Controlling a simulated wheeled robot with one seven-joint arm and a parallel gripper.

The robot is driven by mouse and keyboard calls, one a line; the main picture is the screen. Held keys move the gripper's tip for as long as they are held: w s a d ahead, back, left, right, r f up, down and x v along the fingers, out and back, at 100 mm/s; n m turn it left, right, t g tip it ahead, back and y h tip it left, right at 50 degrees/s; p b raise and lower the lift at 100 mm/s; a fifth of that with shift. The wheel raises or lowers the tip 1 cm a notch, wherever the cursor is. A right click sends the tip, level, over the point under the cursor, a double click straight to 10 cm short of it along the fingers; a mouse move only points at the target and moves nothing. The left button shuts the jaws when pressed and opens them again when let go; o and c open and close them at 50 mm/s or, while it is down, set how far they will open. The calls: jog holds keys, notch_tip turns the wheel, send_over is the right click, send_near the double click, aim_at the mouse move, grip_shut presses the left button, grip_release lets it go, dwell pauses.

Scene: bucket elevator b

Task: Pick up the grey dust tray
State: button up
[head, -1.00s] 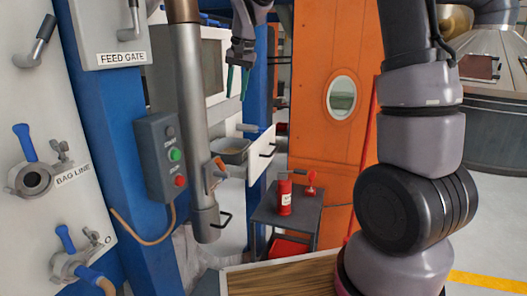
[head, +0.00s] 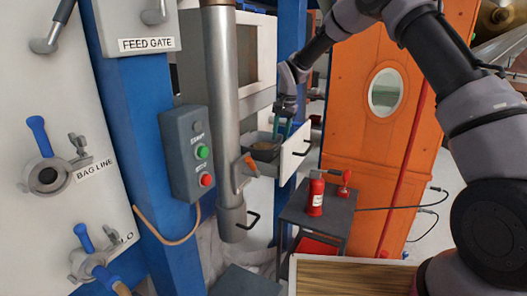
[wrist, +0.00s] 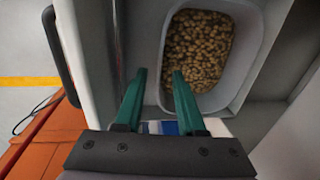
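The grey dust tray (head: 264,155) sits in the open drawer (head: 297,150) of the machine. In the wrist view the tray (wrist: 245,60) is a rounded grey box holding many brown pellets. The drawer's white front (wrist: 92,50) is at the left there, with a dark handle. My gripper (head: 281,130) points down over the tray. In the wrist view my gripper (wrist: 159,72) has its green fingers apart, with the tray's left wall in line between the tips. Whether they touch the wall I cannot tell.
A metal pipe (head: 222,100) stands left of the tray. A control box (head: 187,155) hangs on the blue post.

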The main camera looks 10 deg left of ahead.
aim_at(278, 149)
jog(key=shift+w+a+f, duration=0.15)
jog(key=shift+a+f, duration=0.05)
jog(key=shift+f, duration=1.15)
jog(key=shift+w+a+f, duration=0.15)
jog(key=shift+f, duration=1.2)
grip_shut()
